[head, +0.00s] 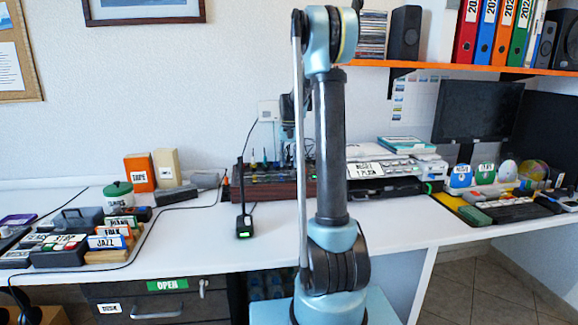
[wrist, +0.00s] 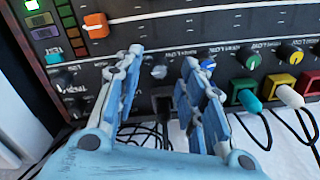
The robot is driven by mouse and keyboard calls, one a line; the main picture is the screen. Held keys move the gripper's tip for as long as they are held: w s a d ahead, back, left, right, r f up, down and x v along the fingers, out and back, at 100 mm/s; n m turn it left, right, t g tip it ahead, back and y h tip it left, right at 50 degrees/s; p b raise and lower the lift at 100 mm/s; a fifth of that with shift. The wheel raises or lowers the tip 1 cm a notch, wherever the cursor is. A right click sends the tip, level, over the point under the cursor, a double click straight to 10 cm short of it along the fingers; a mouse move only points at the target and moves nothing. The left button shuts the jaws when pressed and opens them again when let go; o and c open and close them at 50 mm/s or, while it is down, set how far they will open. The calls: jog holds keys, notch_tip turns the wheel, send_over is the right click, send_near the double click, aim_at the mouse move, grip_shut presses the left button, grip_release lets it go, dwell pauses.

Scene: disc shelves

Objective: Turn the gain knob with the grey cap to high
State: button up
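In the wrist view, the knob with the grey cap (wrist: 158,71) sits on the dark front panel (wrist: 190,42) of an audio unit. My gripper (wrist: 161,61) is open, with one finger to the left of this knob and one to the right. The knob shows in the gap between the fingertips, and I cannot tell if either finger touches it. Its pointer is too blurred to read. In the head view the unit (head: 262,190) stands at the back of the desk, and my arm hides part of it and my gripper.
Knobs with blue (wrist: 208,63), green (wrist: 252,61) and yellow (wrist: 296,55) caps run to the right. Below them are coloured sockets with plugged cables. An orange fader cap (wrist: 96,25) is at upper left. A black stand device (head: 244,225) stands on the desk.

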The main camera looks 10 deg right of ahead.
notch_tip(320, 180, up, 11)
jog(key=shift+f, duration=0.2)
dwell(0.4)
notch_tip(320, 180, up, 5)
jog(key=n, duration=0.5)
notch_tip(320, 180, down, 17)
jog(key=shift+r, duration=0.1)
dwell(0.3)
grip_shut()
